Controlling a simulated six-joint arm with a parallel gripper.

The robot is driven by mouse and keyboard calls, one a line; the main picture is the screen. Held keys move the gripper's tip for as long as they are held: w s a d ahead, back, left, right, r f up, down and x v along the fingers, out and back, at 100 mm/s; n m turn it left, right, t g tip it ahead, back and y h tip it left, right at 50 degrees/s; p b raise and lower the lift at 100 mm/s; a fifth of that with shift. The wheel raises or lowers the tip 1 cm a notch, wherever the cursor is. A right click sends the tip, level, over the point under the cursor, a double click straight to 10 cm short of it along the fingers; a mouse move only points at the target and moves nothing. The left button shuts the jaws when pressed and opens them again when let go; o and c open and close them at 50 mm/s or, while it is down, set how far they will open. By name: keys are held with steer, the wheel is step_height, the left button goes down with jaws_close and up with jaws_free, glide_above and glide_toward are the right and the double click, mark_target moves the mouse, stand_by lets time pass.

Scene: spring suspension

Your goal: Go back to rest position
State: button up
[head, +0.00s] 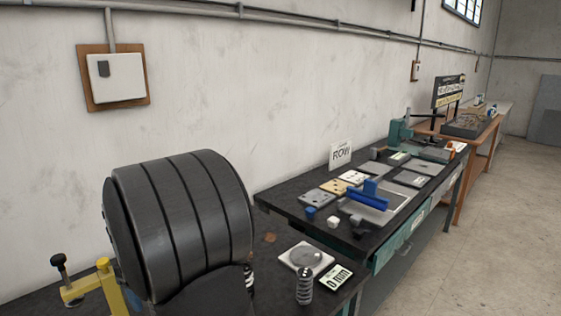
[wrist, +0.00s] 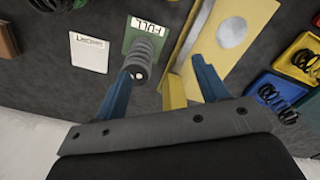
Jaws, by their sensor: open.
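My gripper (wrist: 163,70) is open in the wrist view, its two blue fingers spread with nothing held between them. A grey coil spring (wrist: 144,50) shows end-on over a green card marked FULL (wrist: 133,37), close beside the left finger; I cannot tell whether they touch. A yellow fixture (wrist: 180,90) with a pale round disc (wrist: 232,32) lies beyond and beside the right finger. In the head view my gripper is not seen. There a grey spring (head: 304,286) stands upright at the front bench edge, by a white plate with a round disc (head: 306,258).
In the wrist view, yellow (wrist: 300,62) and blue (wrist: 275,90) trays with dark springs lie right, and a white card (wrist: 89,53) left.

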steer(key=s+d, duration=0.4)
steer(key=s, duration=0.5)
steer(key=s+a+f, duration=0.1)
steer(key=a+f, duration=0.2)
steer(key=s+a+f, duration=0.2)
steer(key=a+f, duration=0.1)
steer(key=a, duration=0.1)
steer(key=s+a+f, duration=0.1)
steer(key=a+f, duration=0.2)
steer(key=shift+s+a, duration=0.3)
steer(key=shift+a, duration=0.1)
steer(key=shift+f, duration=0.65)
steer(key=w+d+r, duration=0.7)
steer(key=d+r, duration=0.2)
steer(key=r, duration=0.1)
steer(key=shift+w+r, duration=0.35)
steer(key=shift+r, duration=0.05)
